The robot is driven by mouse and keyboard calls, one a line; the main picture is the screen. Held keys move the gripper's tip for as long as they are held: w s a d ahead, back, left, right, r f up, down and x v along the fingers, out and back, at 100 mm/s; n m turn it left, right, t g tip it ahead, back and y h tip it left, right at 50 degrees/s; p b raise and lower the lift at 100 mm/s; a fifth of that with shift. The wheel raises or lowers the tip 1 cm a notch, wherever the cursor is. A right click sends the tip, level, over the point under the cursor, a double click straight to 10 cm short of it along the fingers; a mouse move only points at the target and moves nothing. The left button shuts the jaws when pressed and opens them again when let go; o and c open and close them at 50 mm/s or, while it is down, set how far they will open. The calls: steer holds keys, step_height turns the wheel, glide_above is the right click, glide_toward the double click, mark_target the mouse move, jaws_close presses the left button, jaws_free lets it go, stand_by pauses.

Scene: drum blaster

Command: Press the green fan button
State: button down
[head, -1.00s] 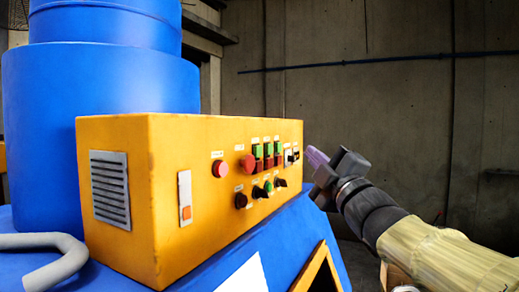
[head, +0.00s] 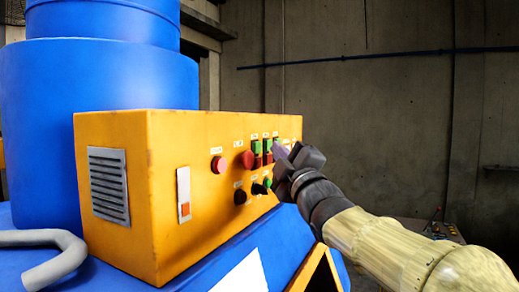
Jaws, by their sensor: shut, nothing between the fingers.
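The yellow control box (head: 130,205) carries the buttons on its right-facing panel. Several small green buttons sit in a row above red ones; the left green button (head: 256,146), the middle green button (head: 267,145) and the right green button (head: 277,142) show. Their labels are too small to read, so I cannot tell which is the fan button. My gripper (head: 281,152) is shut and empty, its purple fingertips just in front of the panel by the right green button. I cannot tell whether they touch it. My gripper hides the switches at the panel's right end.
A large red button (head: 246,159), a round red button (head: 218,165) and black knobs (head: 240,197) are left of my gripper on the panel. A blue drum (head: 110,85) stands behind the box. A grey bent pipe (head: 50,262) lies front left.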

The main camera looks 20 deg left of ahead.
mark_target(261, 143)
steer(key=shift+a, duration=0.65)
steer(key=shift+a+f, duration=0.1)
stand_by(1.5)
steer(key=shift+w+a+b, duration=0.1)
steer(key=shift+a+b, duration=0.2)
steer(key=shift+b, duration=0.1)
steer(key=shift+a, duration=0.45)
stand_by(0.7)
steer(key=shift+d, duration=0.1)
steer(key=shift+d+b, duration=0.5)
steer(key=shift+d, duration=0.3)
steer(key=d, duration=0.5)
steer(key=shift+s, duration=0.3)
